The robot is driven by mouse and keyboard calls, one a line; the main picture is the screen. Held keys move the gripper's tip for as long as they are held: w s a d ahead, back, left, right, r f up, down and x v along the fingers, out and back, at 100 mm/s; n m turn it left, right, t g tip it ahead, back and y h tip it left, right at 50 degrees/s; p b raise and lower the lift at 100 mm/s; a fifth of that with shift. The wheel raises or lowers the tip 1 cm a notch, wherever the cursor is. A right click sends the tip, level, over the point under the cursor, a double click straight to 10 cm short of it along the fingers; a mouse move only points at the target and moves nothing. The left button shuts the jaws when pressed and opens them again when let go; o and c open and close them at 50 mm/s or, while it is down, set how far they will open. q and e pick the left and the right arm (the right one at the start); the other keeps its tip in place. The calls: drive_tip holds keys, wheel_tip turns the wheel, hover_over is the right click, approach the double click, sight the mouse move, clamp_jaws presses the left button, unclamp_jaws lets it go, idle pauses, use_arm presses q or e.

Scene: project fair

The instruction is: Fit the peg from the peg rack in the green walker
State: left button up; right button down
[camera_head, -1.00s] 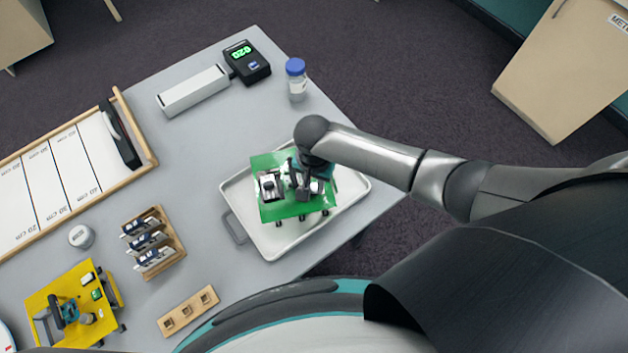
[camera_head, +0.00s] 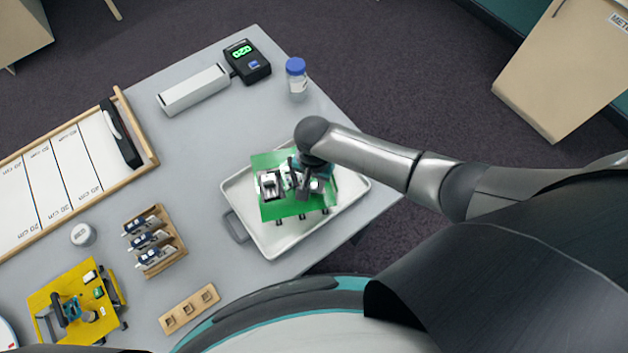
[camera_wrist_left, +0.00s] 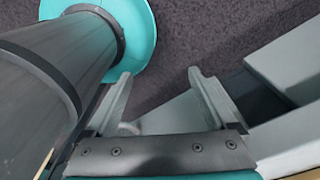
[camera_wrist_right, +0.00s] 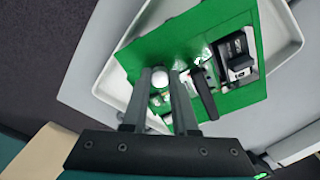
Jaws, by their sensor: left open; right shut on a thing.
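The green walker (camera_head: 265,208), a green plate with small legs and parts on top, stands on a white tray (camera_head: 282,243). It also fills the middle of the right wrist view (camera_wrist_right: 240,100). My right gripper (camera_head: 303,181) is over the walker's right half. Its fingers (camera_wrist_right: 160,85) are shut on a small pale, round-ended thing, which looks like the peg (camera_wrist_right: 160,78). The fingers hide how it meets the walker. The wooden peg rack (camera_head: 190,309), with several square holes, shows no upright peg. My left gripper (camera_wrist_left: 165,100) is open and empty, outside the head view.
A yellow walker (camera_head: 72,300) stands at lower left. A wooden holder (camera_head: 155,241) with several dark-and-white modules and a round weight (camera_head: 82,234) lie left of the tray. A blue-capped bottle (camera_head: 297,78) and a black display box (camera_head: 247,61) stand at the back.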

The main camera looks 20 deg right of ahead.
drive_tip(key=c, duration=0.6)
unclamp_jaws()
drive_tip(key=shift+r, duration=0.1)
drive_tip(key=shift+r+p, duration=3.65)
drive_tip(key=shift+p, duration=0.75)
